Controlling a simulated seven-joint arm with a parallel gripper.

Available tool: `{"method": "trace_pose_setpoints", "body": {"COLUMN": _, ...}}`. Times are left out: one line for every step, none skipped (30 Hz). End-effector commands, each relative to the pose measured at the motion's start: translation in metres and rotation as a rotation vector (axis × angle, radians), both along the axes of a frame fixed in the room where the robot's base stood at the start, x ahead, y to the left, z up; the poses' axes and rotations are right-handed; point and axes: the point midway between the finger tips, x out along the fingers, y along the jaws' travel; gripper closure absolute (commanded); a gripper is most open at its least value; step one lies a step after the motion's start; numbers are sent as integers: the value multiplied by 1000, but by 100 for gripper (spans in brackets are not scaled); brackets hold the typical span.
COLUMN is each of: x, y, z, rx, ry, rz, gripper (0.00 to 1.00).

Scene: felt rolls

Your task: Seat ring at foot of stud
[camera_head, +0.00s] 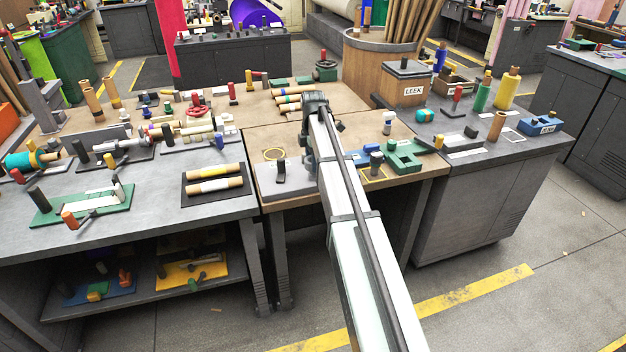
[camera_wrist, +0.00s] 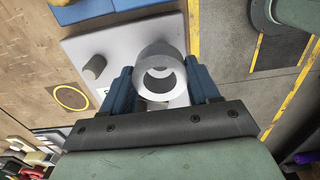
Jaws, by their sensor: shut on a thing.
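My gripper (camera_wrist: 162,80) shows in the wrist view with its two blue fingers shut on a light grey ring (camera_wrist: 145,54). The ring has a wide round hole, and pale grey shows through it. A short dark grey stud (camera_wrist: 95,67) stands on a pale grey plate (camera_wrist: 88,42), to the left of the ring and apart from it in that view. In the head view the stud (camera_head: 281,171) and the plate (camera_head: 268,188) are left of my arm. My arm hides the ring there. I cannot tell how high the ring is above the plate.
A yellow circle outline (camera_wrist: 72,97) is on the wooden bench beside the plate; it also shows in the head view (camera_head: 275,153). A dark board with two rolls (camera_head: 216,184) lies left of the plate. A green block fixture (camera_head: 404,156) is to the right of my arm.

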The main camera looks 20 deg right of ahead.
Motion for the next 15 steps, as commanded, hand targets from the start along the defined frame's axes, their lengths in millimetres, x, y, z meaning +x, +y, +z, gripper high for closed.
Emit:
{"method": "trace_pose_setpoints", "body": {"x": 0, "y": 0, "z": 0, "rx": 0, "ry": 0, "rz": 0, "gripper": 100}}
{"method": "trace_pose_setpoints", "body": {"x": 0, "y": 0, "z": 0, "rx": 0, "ry": 0, "rz": 0, "gripper": 100}}
{"method": "trace_pose_setpoints", "body": {"x": 0, "y": 0, "z": 0, "rx": 0, "ry": 0, "rz": 0, "gripper": 100}}
{"method": "trace_pose_setpoints", "body": {"x": 0, "y": 0, "z": 0, "rx": 0, "ry": 0, "rz": 0, "gripper": 100}}
{"method": "trace_pose_setpoints", "body": {"x": 0, "y": 0, "z": 0, "rx": 0, "ry": 0, "rz": 0, "gripper": 100}}
{"method": "trace_pose_setpoints", "body": {"x": 0, "y": 0, "z": 0, "rx": 0, "ry": 0, "rz": 0, "gripper": 100}}
{"method": "trace_pose_setpoints", "body": {"x": 0, "y": 0, "z": 0, "rx": 0, "ry": 0, "rz": 0, "gripper": 100}}
{"method": "trace_pose_setpoints", "body": {"x": 0, "y": 0, "z": -1, "rx": 0, "ry": 0, "rz": 0, "gripper": 100}}
{"method": "trace_pose_setpoints", "body": {"x": 0, "y": 0, "z": -1, "rx": 0, "ry": 0, "rz": 0, "gripper": 100}}
{"method": "trace_pose_setpoints", "body": {"x": 0, "y": 0, "z": -1, "rx": 0, "ry": 0, "rz": 0, "gripper": 100}}
{"method": "trace_pose_setpoints", "body": {"x": 0, "y": 0, "z": -2, "rx": 0, "ry": 0, "rz": 0, "gripper": 100}}
{"method": "trace_pose_setpoints", "body": {"x": 0, "y": 0, "z": -2, "rx": 0, "ry": 0, "rz": 0, "gripper": 100}}
{"method": "trace_pose_setpoints", "body": {"x": 0, "y": 0, "z": -2, "rx": 0, "ry": 0, "rz": 0, "gripper": 100}}
{"method": "trace_pose_setpoints", "body": {"x": 0, "y": 0, "z": -3, "rx": 0, "ry": 0, "rz": 0, "gripper": 100}}
{"method": "trace_pose_setpoints", "body": {"x": 0, "y": 0, "z": -3, "rx": 0, "ry": 0, "rz": 0, "gripper": 100}}
